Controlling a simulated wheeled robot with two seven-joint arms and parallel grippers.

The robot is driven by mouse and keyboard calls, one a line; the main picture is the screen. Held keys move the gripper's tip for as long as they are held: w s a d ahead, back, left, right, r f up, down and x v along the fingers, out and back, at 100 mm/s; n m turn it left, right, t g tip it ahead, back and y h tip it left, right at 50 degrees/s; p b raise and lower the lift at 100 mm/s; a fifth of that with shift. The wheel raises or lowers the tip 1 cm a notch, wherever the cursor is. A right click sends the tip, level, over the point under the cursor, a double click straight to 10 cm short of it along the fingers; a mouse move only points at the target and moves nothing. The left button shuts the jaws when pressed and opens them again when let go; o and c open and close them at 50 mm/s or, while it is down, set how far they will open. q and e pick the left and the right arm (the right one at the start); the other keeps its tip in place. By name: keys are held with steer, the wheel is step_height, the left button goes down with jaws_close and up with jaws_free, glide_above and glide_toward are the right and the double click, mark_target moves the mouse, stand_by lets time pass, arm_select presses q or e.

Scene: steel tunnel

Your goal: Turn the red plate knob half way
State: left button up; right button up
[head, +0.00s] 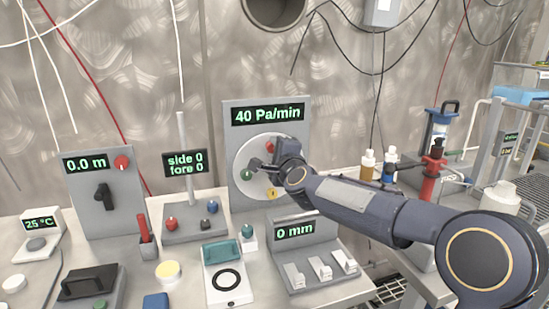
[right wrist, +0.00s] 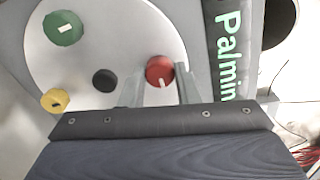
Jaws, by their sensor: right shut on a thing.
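The panel reading "40 Pa/min" (head: 232,190) stands upright at the back of the bench and carries a pale round plate (head: 243,154). On the plate are a red knob (head: 270,147), a green knob (head: 246,175) and a yellow knob (head: 271,194). In the right wrist view, the fingers of my right gripper (right wrist: 160,90) stand on either side of the red knob (right wrist: 160,71) and are shut on it. Its white mark points toward the gripper. A black knob (right wrist: 104,80) sits at the plate's middle, beside one finger. My left gripper is not in view.
Left of the panel are a "side 0 fore 0" display (head: 185,163) and a "0.0 m" panel (head: 88,205) with its own red knob. In front stands a "0 mm" box (head: 315,260) with levers, under my right arm. Bottles (head: 367,165) and a red-and-blue pump (head: 432,165) stand farther right.

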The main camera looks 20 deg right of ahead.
steer(key=shift+m+b, duration=0.3)
steer(key=shift+m, duration=0.4)
steer(key=o, duration=1)
steer(key=shift+c, duration=0.2)
steer(key=s, duration=0.7)
steer(key=shift+s+d+b, duration=0.15)
steer(key=shift+s+b, duration=0.25)
steer(key=shift+b, duration=0.05)
